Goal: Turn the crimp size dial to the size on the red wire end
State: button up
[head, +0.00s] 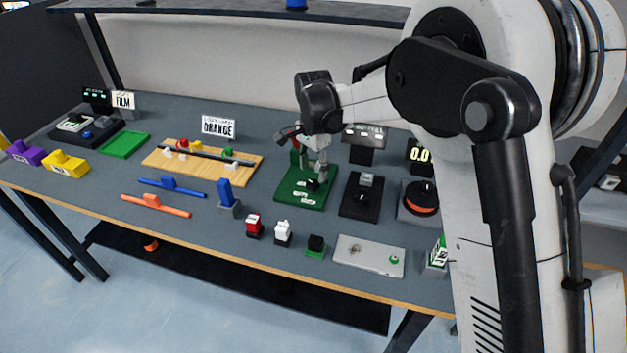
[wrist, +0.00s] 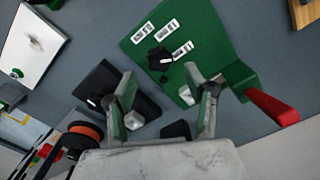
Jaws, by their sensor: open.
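The crimp size dial (wrist: 158,58) is a black knob with a white pointer mark on a green base (wrist: 215,28). Several white size labels with print too small to read surround it. In the head view the dial (head: 313,185) sits low on the green base (head: 290,197), under my gripper (head: 312,163). My gripper (wrist: 165,88) is open and empty, its fingers apart above the base, with the dial beyond the tips. A red block with white on it (head: 254,226) stands at the table front; I cannot tell if it is the red wire end.
A red lever (wrist: 272,105) sticks out from the green base. A black box with a knob (head: 361,195) stands close to its right. A white block (head: 283,233), a black-and-green block (head: 315,245) and a pale plate (head: 369,256) lie in front. Some bare table lies front left.

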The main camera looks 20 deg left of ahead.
aim_at(313, 182)
jog(key=shift+f, duration=2.25)
jog(key=c, duration=1.1)
